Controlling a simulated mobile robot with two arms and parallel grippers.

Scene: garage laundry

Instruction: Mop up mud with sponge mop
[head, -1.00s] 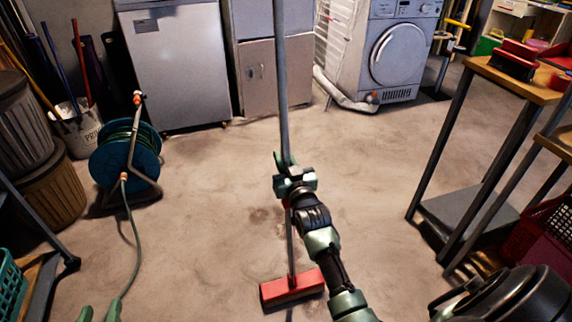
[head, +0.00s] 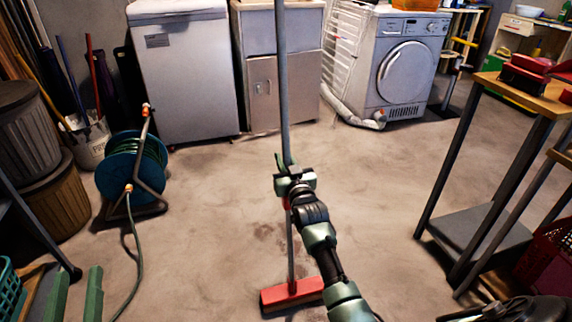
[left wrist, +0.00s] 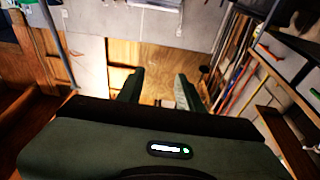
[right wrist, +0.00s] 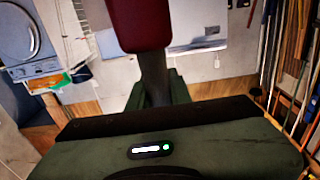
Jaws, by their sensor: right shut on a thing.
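The sponge mop has a long grey handle (head: 283,85) and a red head (head: 292,294). It stands nearly upright, its head low in the head view at floor level; I cannot tell whether it presses on the floor. My right gripper (head: 293,180) is shut on the handle. In the right wrist view, its fingers (right wrist: 157,88) are around a dark shaft with a dark red part above. Dark brown mud patches (head: 268,236) lie on the floor just beyond the mop head. My left gripper (head: 76,285) is open and empty at the lower left, and its spread fingers show in the left wrist view (left wrist: 158,88).
A hose reel (head: 135,165) with a trailing green hose stands at left, near bins (head: 52,205). A wooden-topped table (head: 520,88) with a lower shelf is at right. A white appliance (head: 185,80), cabinet and dryer (head: 405,65) line the back.

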